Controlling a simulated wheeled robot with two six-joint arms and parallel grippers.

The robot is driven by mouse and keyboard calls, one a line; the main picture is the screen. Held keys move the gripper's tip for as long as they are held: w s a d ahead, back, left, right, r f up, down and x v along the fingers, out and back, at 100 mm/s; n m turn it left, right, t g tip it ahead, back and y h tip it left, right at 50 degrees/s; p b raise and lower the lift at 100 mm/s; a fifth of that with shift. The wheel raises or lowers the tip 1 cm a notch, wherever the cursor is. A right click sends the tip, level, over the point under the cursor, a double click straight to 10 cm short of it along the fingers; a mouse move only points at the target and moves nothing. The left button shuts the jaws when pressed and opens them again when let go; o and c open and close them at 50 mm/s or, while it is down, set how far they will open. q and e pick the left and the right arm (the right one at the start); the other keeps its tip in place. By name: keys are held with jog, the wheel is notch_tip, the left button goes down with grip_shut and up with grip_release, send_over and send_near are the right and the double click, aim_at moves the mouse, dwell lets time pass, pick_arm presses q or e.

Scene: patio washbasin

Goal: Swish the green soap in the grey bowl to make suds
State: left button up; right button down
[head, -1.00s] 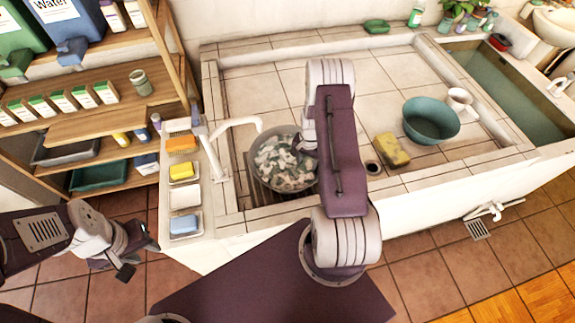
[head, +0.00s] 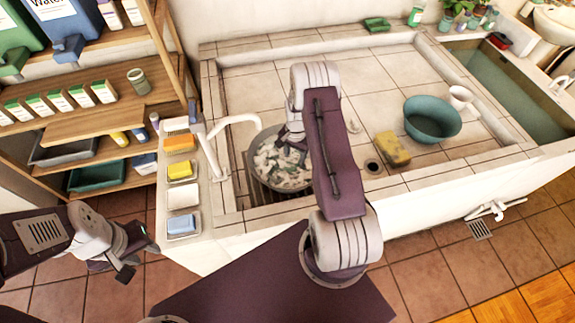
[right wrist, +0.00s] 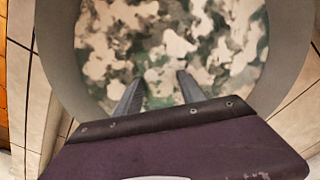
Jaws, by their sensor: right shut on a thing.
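The grey bowl (head: 251,163) stands in the basin under the white tap at the left. It also fills the right wrist view (right wrist: 285,60). Its contents are a mottled surface of pale, green and brown patches (right wrist: 150,45). My right gripper (right wrist: 157,92) reaches down inside the bowl, its fingertips at the mottled surface. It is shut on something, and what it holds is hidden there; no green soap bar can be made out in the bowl. My left gripper (head: 126,262) hangs away from the bowl at the lower left, its jaw gap unclear.
The white tap (head: 234,121) arches close to the bowl. Soap dishes with orange, yellow (head: 180,169), white and blue bars line the left ledge.

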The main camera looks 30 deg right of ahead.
jog(key=s, duration=0.1)
jog(key=s+d, duration=0.1)
jog(key=s+d+p, duration=0.1)
jog(key=s, duration=0.1)
jog(key=shift+s+d+r, duration=0.1)
jog(key=shift+d, duration=0.05)
jog(key=shift+s+d, duration=0.1)
jog(key=shift+s, duration=0.1)
jog(key=shift+w+a, duration=0.2)
jog(key=shift+w+a+f+b, duration=0.2)
jog(key=shift+w+b, duration=0.1)
jog(key=shift+w, duration=0.35)
jog(key=w+a, duration=0.1)
jog(key=w+a+b, duration=0.1)
jog(key=w, duration=0.1)
jog(key=shift+w+r, duration=0.1)
jog(key=shift+w, duration=0.15)
jog(key=shift+s+d, duration=0.1)
jog(key=shift+s, duration=0.05)
jog(key=s, duration=0.1)
jog(key=s+d+p, duration=0.1)
jog(key=s, duration=0.1)
jog(key=s+d, duration=0.1)
jog(key=shift+s+d+r+p, duration=0.1)
jog(key=shift+s+d+p, duration=0.15)
jog(key=shift+s+p, duration=0.1)
jog(key=shift+s, duration=0.1)
